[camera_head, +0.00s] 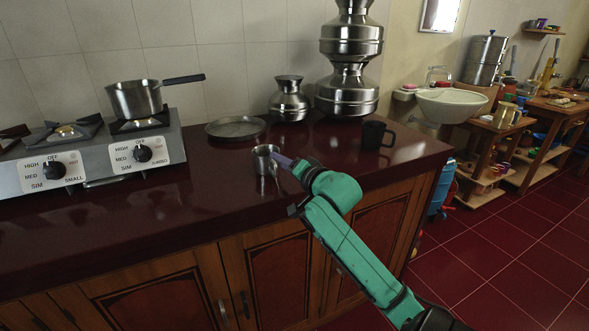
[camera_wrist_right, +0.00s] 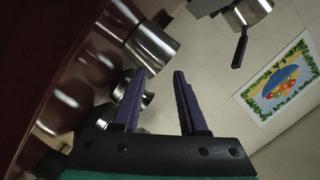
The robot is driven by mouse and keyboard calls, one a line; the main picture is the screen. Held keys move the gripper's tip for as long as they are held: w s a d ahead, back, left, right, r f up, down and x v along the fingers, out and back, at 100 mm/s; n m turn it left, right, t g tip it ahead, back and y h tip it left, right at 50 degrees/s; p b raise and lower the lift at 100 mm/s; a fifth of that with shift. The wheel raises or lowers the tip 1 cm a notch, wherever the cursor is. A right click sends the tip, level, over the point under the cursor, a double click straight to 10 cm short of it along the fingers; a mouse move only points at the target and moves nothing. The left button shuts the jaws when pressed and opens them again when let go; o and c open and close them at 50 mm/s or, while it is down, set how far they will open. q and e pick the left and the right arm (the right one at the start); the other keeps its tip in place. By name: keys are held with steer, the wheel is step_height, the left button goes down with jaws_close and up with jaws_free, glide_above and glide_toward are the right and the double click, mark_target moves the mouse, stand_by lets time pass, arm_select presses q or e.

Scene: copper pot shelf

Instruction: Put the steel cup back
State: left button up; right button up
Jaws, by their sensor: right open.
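The steel cup (camera_head: 264,158) stands upright on the dark red counter (camera_head: 215,205), near its front edge. In the right wrist view the cup (camera_wrist_right: 152,45) lies just beyond the fingertips, its side shining. My right gripper (camera_head: 279,161) reaches in from the right, with its purple fingertips close beside the cup. In the right wrist view the gripper (camera_wrist_right: 160,72) has its fingers apart and nothing between them. I cannot tell whether a finger touches the cup. My left gripper is not in view.
A steel plate (camera_head: 236,128), a small steel pot (camera_head: 289,101) and stacked large pots (camera_head: 347,92) stand behind the cup. A dark mug (camera_head: 374,134) is at the right. The stove (camera_head: 95,158) holds a saucepan (camera_head: 135,101) at the left. The front counter between stove and cup is clear.

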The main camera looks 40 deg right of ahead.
steer(key=p+v, duration=0.6)
steer(key=v, duration=0.4)
steer(key=shift+s, duration=0.15)
